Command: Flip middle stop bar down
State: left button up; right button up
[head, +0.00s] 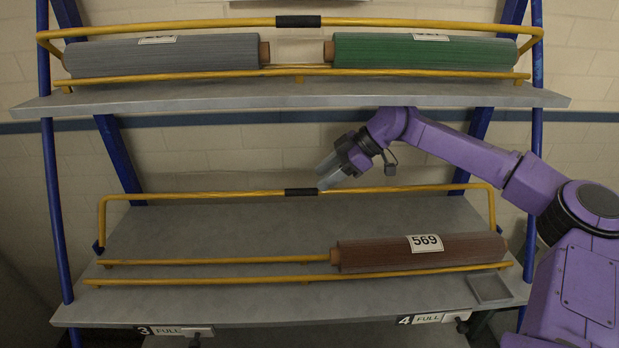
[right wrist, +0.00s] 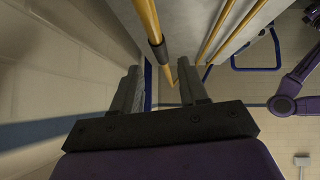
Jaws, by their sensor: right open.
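The middle stop bar is a yellow tube with a black grip sleeve (head: 301,192). It stands raised above the middle shelf (head: 220,228), its bent ends going down at left and right. My right gripper (head: 324,178) is open, just right of the sleeve and close to the bar in the head view. In the right wrist view the bar's black sleeve (right wrist: 160,53) shows beyond and between the two open fingers (right wrist: 165,85). I cannot tell whether a finger touches the bar. My left gripper is not in view.
A brown roll labelled 569 (head: 420,253) lies on the right of the middle shelf, by yellow rails (head: 200,281); the shelf's left is bare. The upper shelf (head: 300,97) hangs above my right arm, holding a grey roll (head: 160,56) and a green roll (head: 425,53).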

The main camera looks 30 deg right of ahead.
aim_at(304, 190)
jog(key=p+x, duration=0.1)
jog(key=x, duration=0.3)
jog(key=shift+w+a, duration=0.1)
jog(key=shift+a, duration=0.25)
jog(key=shift+w+a+f, duration=0.15)
jog(key=shift+w+f, duration=0.05)
jog(key=shift+f, duration=0.2)
grip_shut()
